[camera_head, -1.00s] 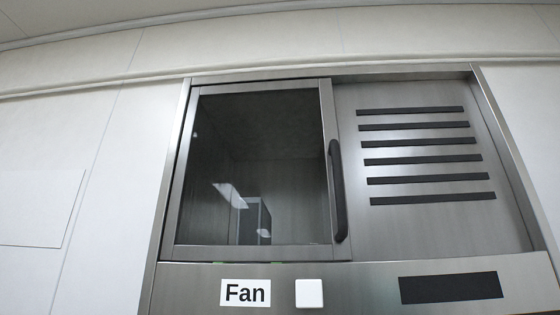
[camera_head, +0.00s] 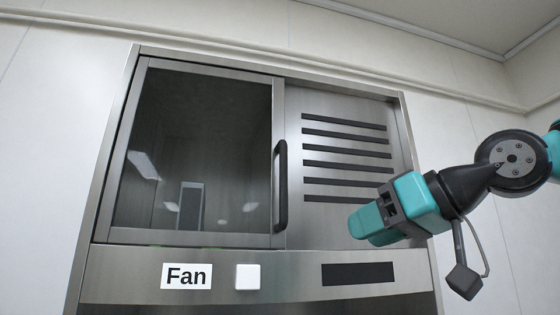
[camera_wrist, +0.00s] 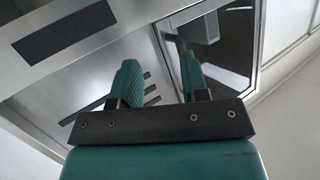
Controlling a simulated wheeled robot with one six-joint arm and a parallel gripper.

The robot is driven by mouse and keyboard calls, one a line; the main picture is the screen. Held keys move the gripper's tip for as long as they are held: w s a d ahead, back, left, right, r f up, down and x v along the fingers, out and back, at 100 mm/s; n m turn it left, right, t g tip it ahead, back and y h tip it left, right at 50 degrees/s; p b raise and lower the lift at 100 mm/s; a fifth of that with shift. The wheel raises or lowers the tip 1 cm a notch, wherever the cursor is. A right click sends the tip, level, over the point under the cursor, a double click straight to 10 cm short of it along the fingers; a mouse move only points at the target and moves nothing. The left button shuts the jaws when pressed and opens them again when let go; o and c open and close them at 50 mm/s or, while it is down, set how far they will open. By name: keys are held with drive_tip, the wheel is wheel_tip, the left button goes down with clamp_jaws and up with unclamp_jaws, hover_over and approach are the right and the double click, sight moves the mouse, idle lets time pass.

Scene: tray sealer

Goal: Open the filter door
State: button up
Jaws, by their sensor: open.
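The filter door is a dark glass pane in a steel frame (camera_head: 278,110) on the left of the steel cabinet, and it looks closed. Its black vertical handle (camera_head: 281,187) is on the right side of the frame. My gripper (camera_head: 362,232) is to the right of the handle, in front of the lower right of the cabinet, apart from the handle. In the wrist view my gripper (camera_wrist: 160,85) shows two teal fingers spread apart with nothing between them. The door's dark glass (camera_wrist: 232,40) shows beyond the fingers at upper right.
A vent panel with several black slots (camera_head: 345,140) is right of the door. Below are a "Fan" label (camera_head: 186,276), a white square button (camera_head: 247,277) and a black rectangle (camera_head: 358,273). White walls surround the cabinet. The space before the door is clear.

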wheel_tip(320, 180, up, 13)
drive_tip(key=s+n+t+y, duration=0.2)
drive_tip(key=y, duration=0.1)
drive_tip(key=p, duration=0.7)
approach(286, 161)
drive_tip(key=x, duration=0.9)
drive_tip(key=shift+w+a+r, duration=0.1)
drive_tip(key=shift+w+a, duration=0.2)
drive_tip(key=shift+w+a+p, duration=0.3)
drive_tip(key=shift+a, duration=0.05)
clamp_jaws()
